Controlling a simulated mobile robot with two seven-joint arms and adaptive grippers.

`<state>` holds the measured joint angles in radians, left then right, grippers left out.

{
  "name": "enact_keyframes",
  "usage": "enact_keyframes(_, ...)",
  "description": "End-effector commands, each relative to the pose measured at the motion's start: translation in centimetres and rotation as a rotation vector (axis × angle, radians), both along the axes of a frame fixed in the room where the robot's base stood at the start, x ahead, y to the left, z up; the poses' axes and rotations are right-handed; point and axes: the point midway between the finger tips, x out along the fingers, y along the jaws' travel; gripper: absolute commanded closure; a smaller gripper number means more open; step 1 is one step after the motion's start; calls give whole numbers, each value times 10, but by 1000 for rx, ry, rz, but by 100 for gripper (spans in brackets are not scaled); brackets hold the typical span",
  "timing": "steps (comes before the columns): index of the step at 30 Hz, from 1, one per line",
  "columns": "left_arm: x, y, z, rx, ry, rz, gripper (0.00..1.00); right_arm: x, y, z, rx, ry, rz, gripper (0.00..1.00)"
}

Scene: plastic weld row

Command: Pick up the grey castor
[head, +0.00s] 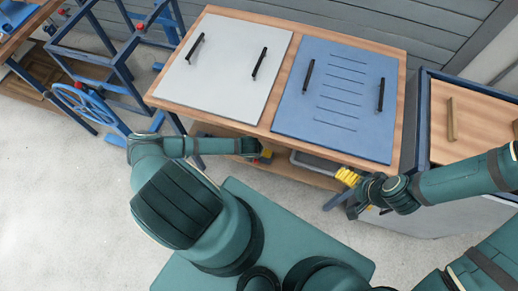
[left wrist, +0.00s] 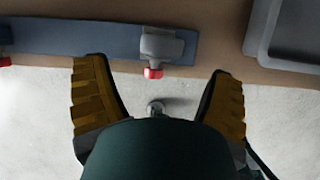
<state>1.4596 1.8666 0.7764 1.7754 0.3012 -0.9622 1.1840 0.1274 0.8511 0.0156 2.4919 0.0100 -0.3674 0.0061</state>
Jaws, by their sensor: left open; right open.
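In the left wrist view a grey fitting with a red tip (left wrist: 161,44), which looks like the grey castor, is at a blue-grey bar along a brown wooden edge. My left gripper (left wrist: 152,72) is open, its yellow ribbed fingers apart on either side below the fitting, with nothing held. In the head view my left gripper (head: 264,156) is small at the bench's lower shelf, and I cannot make out the castor there.
The bench top (head: 398,100) with a white panel (head: 226,58) and a blue panel (head: 340,95) overhangs the lower shelf (head: 313,178). A grey tray (left wrist: 285,30) is to the right in the left wrist view. A blue frame with a wheel (head: 85,103) stands left. Floor at left is clear.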

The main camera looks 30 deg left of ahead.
Motion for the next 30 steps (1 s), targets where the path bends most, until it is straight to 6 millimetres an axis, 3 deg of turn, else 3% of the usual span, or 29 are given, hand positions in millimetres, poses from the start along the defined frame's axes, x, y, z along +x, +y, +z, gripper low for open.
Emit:
enact_keyframes(2,11,2,0,0,-3,1,16,-1,0,-2,0,2,2,0)
enact_keyframes(10,25,5,-40,0,0,3,16,-5,1,-17,2,11,9,0)
enact_keyframes(21,29,6,-46,0,-1,0,17,-6,1,-17,3,13,10,0)
enact_keyframes(27,29,6,-46,0,-1,0,87,-6,1,-17,3,13,10,0)
enact_keyframes(28,29,6,-46,0,-1,0,95,-6,1,-17,3,13,10,0)
enact_keyframes(30,29,6,-46,0,-2,0,95,-6,1,-17,3,13,10,0)
